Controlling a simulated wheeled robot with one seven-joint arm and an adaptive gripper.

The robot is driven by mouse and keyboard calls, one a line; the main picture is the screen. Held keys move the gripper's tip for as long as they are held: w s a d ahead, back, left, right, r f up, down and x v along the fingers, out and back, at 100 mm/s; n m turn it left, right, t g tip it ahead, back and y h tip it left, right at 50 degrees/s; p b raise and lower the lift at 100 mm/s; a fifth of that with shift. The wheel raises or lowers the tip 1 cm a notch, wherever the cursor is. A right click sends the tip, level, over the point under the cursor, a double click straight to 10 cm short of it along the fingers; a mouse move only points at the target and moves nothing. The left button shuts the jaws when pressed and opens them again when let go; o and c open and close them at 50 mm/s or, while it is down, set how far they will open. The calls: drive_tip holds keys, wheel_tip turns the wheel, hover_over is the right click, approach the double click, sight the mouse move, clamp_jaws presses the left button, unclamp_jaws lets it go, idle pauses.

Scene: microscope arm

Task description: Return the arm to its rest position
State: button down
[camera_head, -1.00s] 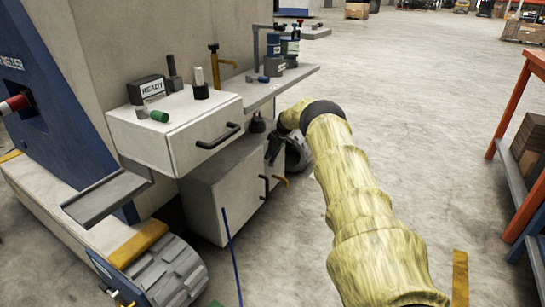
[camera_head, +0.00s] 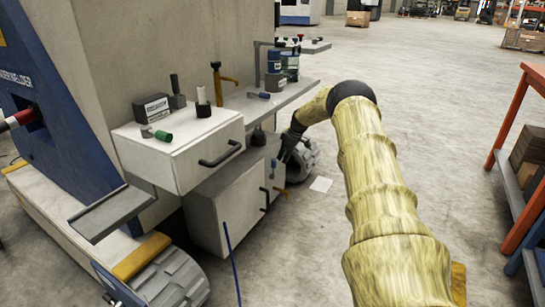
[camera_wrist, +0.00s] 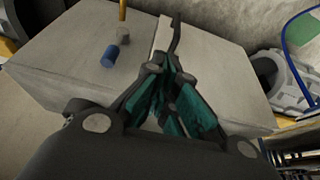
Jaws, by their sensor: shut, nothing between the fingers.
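My arm (camera_head: 375,165) is clad in a tan, ribbed cover. It rises from the bottom right of the head view and bends left at a dark joint. My gripper (camera_head: 287,147) hangs dark at its end, beside the right side of the white cabinet. In the wrist view my gripper (camera_wrist: 160,72) has teal inner pads, and its fingers come together with nothing seen between them. The pale cabinet surface (camera_wrist: 75,50) lies beyond the fingers. The head view is too small to tell whether the gripper touches the cabinet.
The white drawer unit (camera_head: 175,150) has black handles and carries small items. A grey shelf (camera_head: 290,95) with bottles juts out behind it. A grey wheel (camera_head: 302,160) is close to my gripper. An orange rack (camera_head: 508,120) stands at right. Open floor (camera_head: 430,100) lies between.

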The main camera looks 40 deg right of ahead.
drive_tip(key=a+f+g, duration=0.1)
drive_tip(key=a+f, duration=0.6)
drive_tip(key=a, duration=0.3)
drive_tip(key=a+f, duration=0.7)
drive_tip(key=a, duration=0.3)
drive_tip(key=s+a+f+m+g, duration=0.1)
drive_tip(key=s+a+f, duration=0.5)
drive_tip(key=a, duration=0.4)
drive_tip(key=s+a+f, duration=0.4)
drive_tip(key=s+a, duration=0.3)
drive_tip(key=a, duration=0.2)
drive_tip(key=s+a+f+m+g, duration=0.1)
drive_tip(key=s+a+f, duration=0.5)
drive_tip(key=a, duration=0.4)
drive_tip(key=s+a+r+m, duration=0.15)
drive_tip(key=s+a, duration=0.25)
drive_tip(key=s, duration=0.7)
drive_tip(key=s+a+r+g+h, duration=0.1)
drive_tip(key=s+a+r, duration=0.3)
drive_tip(key=s, duration=0.7)
drive_tip(key=s+a+r, duration=0.2)
drive_tip(key=s+a, duration=0.3)
drive_tip(key=s, duration=0.6)
wheel_tip(320, 180, up, 28)
drive_tip(key=p, duration=2.9)
drive_tip(key=shift+w+r+p, duration=0.15)
drive_tip(key=shift+w+p, duration=0.1)
drive_tip(key=shift+p, duration=0.1)
